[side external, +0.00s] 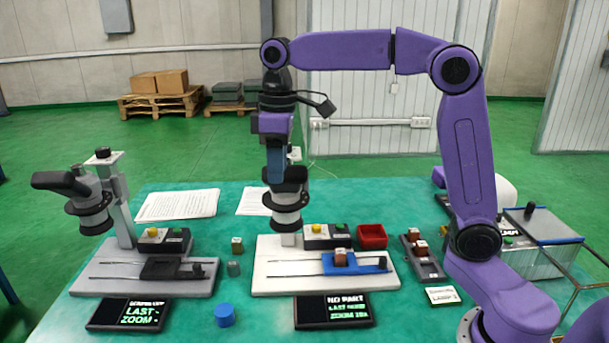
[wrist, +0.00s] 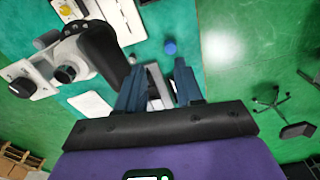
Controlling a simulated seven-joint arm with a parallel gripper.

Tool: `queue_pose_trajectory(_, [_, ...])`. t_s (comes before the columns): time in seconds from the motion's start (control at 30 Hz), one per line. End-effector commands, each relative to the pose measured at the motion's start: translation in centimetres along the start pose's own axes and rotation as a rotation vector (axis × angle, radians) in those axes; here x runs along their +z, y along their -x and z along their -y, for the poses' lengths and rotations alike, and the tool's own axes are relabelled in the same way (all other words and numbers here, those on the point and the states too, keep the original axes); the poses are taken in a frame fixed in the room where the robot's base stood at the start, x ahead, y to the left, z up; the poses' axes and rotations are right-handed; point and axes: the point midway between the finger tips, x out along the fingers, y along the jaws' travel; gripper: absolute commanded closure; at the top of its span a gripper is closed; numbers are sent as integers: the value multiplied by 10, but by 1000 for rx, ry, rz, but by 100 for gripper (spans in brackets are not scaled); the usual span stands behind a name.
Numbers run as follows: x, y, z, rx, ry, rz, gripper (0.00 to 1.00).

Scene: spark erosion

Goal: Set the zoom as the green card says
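In the side view, my gripper (side external: 277,170) points down over the microscope head (side external: 287,200) of the pale stand (side external: 262,268), partly hiding it. The wrist view shows its two blue fingers (wrist: 158,90) apart, with a light-coloured part visible between them. I cannot tell whether they touch the microscope. A second, grey microscope (side external: 90,205) stands at the left. A microscope with black knobs (wrist: 66,73) shows at the upper left of the wrist view. A small white card (side external: 443,295) lies at the right; its print is too small to read, and I cannot identify a green card.
Two black displays with green text, left (side external: 128,315) and right (side external: 334,310), lie in front of the stands. A blue cylinder (side external: 224,315) stands between them. A dark rack (side external: 422,257) holds brown-topped blocks. Papers (side external: 178,205) lie at the back.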

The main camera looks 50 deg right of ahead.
Motion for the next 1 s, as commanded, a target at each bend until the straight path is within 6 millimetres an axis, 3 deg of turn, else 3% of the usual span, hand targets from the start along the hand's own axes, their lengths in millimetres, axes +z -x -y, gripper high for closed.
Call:
queue_pose_trajectory(0.1, [-16, 12, -40, 4, -72, -1, 64])
queue_pose_trajectory(0.23, [-21, 22, -88, 7, -153, 6, 64])
queue_pose_trajectory(0.4, [-7, 33, -157, 9, -277, 20, 64])
queue_pose_trajectory(0.53, [12, 38, -197, 7, -352, 31, 64])
queue_pose_trajectory(0.7, [30, 41, -224, 5, -407, 38, 64])
queue_pose_trajectory(1.0, [34, 31, -229, 4, -417, 41, 64])
